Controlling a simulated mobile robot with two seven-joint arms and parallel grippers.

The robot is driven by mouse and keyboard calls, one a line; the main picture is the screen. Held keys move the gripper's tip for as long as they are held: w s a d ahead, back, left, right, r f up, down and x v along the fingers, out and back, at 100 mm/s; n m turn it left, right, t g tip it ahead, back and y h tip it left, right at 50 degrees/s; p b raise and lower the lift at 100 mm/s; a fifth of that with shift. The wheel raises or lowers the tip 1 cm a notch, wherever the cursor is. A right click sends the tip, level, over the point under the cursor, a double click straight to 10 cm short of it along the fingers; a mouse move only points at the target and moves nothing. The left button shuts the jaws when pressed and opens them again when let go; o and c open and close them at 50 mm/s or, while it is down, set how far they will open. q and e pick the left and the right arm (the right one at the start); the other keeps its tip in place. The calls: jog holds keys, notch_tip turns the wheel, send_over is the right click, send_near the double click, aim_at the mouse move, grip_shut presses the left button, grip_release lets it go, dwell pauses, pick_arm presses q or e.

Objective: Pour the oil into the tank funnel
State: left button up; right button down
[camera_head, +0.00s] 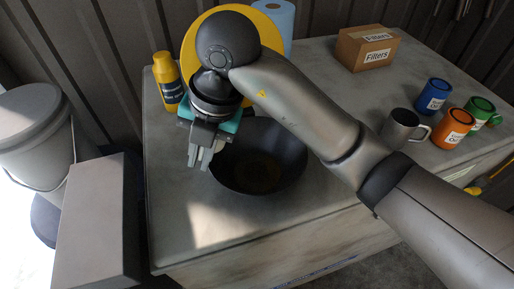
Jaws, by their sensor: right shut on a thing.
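A dark round bowl (285,165) sits on the grey workbench, with a small brownish patch of oil (258,174) at its bottom. My right gripper (205,155) points down at the bowl's left rim and is shut on it. The gripper's body and my arm hide the bowl's far left edge. A large yellow round thing (191,52), perhaps the tank funnel, stands behind my right wrist and is partly hidden by it. My left gripper is not in view.
A Filters box (366,48), metal mug (399,128) and blue (433,95), orange (453,128) and green (481,109) cans are right. The bench's front left (180,225) is clear. A lidded bucket (35,135) stands left.

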jog(key=shift+a+f+h, duration=0.3)
jog(key=shift+a+h, duration=0.15)
jog(key=shift+h, duration=0.25)
jog(key=shift+a+r+h, duration=0.3)
jog(key=shift+a+h, duration=0.15)
jog(key=shift+h, duration=0.65)
jog(key=shift+w, duration=0.1)
